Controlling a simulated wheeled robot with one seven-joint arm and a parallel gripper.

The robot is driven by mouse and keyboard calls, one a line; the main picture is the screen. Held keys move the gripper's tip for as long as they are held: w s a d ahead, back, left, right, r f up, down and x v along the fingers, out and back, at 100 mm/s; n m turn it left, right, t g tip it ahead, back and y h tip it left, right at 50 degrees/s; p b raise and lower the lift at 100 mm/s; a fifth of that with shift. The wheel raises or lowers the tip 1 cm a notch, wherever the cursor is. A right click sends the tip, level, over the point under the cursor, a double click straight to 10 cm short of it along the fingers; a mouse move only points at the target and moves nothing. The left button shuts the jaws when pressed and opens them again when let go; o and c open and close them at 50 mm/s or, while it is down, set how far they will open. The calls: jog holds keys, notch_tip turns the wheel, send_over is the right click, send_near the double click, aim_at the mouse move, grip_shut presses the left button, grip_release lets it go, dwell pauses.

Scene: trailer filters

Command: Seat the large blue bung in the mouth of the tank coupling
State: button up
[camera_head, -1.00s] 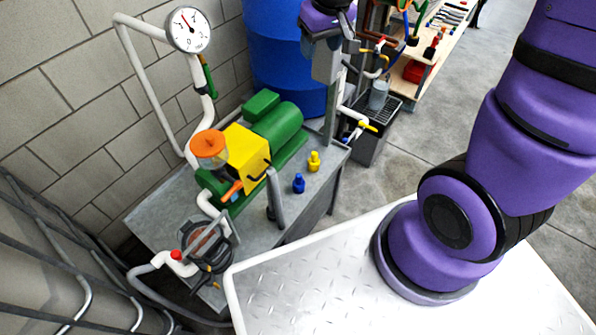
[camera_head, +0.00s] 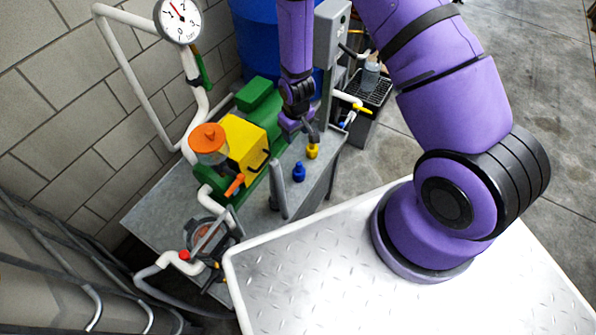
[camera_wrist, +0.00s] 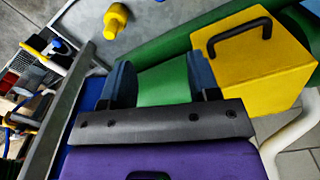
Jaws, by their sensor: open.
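The blue bung (camera_head: 299,171) stands upright on the grey bench top, in front of the yellow bung (camera_head: 312,150). My gripper (camera_head: 311,131) is above the bench, close to the yellow bung and behind the blue one. In the wrist view its two dark blue fingers (camera_wrist: 160,82) are apart with nothing held between them. The large blue tank (camera_head: 257,40) stands behind the bench, partly hidden by my arm. I cannot make out the tank coupling's mouth.
A green pump with a yellow box (camera_head: 243,143) and orange-lidded bowl (camera_head: 208,138) fills the bench's middle. A grey upright post (camera_head: 277,188) stands left of the blue bung. White pipes and a gauge (camera_head: 178,19) rise at the left. A drip-tray stand (camera_head: 370,92) is behind.

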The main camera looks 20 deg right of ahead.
send_over(299, 163)
jog(key=f, duration=0.6)
jog(key=shift+a, duration=0.2)
jog(key=shift+d+f, duration=0.2)
jog(key=shift+f, duration=5.05)
jog(key=c, duration=1)
